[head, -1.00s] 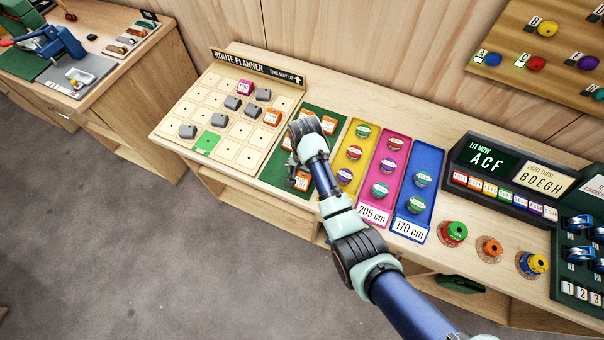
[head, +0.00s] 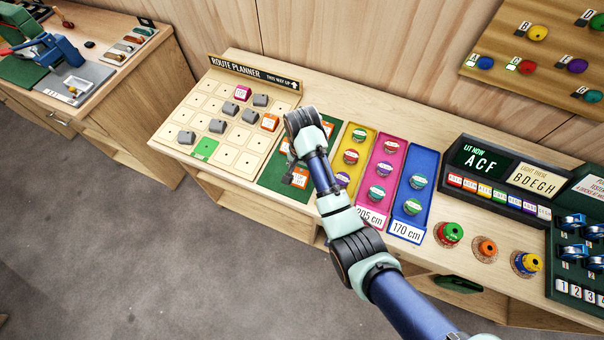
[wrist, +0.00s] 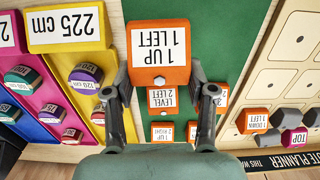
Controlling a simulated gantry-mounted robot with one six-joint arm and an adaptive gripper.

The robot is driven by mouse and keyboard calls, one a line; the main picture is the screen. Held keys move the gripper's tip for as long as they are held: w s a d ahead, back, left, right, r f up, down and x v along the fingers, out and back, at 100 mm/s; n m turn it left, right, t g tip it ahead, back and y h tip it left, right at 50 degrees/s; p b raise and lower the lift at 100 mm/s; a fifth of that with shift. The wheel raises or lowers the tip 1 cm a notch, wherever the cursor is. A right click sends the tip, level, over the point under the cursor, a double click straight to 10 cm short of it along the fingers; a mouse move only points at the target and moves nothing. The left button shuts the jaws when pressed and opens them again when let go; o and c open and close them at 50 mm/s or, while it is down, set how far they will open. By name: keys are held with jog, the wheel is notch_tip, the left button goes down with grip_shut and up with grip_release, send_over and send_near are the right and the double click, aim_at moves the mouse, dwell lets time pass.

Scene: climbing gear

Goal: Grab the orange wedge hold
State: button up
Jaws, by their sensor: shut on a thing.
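My gripper (wrist: 160,88) is shut on an orange wedge hold (wrist: 158,48) labelled "1 UP 1 LEFT", with one finger on each side of it in the wrist view. The hold looks large and close to the camera, over the front part of the green mat (wrist: 218,30). Several other orange holds lie farther back on the mat, among them one marked "LEVEL 2 LEFT" (wrist: 162,98). In the head view, my gripper (head: 297,176) and the held orange hold (head: 300,180) are at the mat's front, and my arm hides part of the mat.
The route planner board (head: 186,113) stands left of the mat, with grey holds, a pink TOP hold (head: 242,92) and an orange hold (head: 269,122) on it. Yellow, pink and blue trays (head: 424,162) with holds are to the right. Some board squares are free.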

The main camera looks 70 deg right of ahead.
notch_tip(320, 180, up, 14)
jog(key=p, duration=0.9)
jog(key=shift+r, duration=0.25)
